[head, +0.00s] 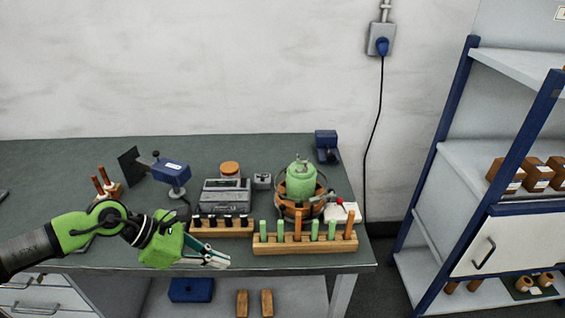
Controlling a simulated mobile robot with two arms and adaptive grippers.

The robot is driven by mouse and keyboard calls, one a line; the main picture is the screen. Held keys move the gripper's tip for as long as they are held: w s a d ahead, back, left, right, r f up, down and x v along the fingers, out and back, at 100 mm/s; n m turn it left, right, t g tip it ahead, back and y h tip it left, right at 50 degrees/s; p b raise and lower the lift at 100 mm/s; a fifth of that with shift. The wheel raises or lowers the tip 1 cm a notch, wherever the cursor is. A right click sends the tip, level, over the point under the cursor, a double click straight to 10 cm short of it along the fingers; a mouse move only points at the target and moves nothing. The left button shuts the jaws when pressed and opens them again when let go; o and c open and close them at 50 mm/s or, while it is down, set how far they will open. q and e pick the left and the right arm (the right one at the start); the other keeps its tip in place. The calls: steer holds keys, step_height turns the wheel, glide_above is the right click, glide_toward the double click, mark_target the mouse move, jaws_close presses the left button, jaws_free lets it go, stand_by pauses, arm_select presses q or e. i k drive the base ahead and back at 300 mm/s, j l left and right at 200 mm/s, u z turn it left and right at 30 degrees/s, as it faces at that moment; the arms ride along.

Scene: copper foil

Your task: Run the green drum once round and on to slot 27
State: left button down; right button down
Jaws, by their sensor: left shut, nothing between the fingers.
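The green drum (301,180) stands upright in a round copper-coloured holder (287,209) at the right part of the bench. Any slot numbers on it are too small to read. My left gripper (222,261) is shut and empty. It is at the bench's front edge, left of the drum and in front of the wooden racks, apart from the drum. My right gripper is not in view.
A wooden rack (305,246) with green and orange pegs stands in front of the drum. Another rack (222,231) with dark pegs, a grey device (225,195) and a blue-headed stand (172,172) are to the left. A shelf unit (490,148) stands at right.

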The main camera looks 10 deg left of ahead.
mark_target(301, 192)
steer(key=i, duration=1.2)
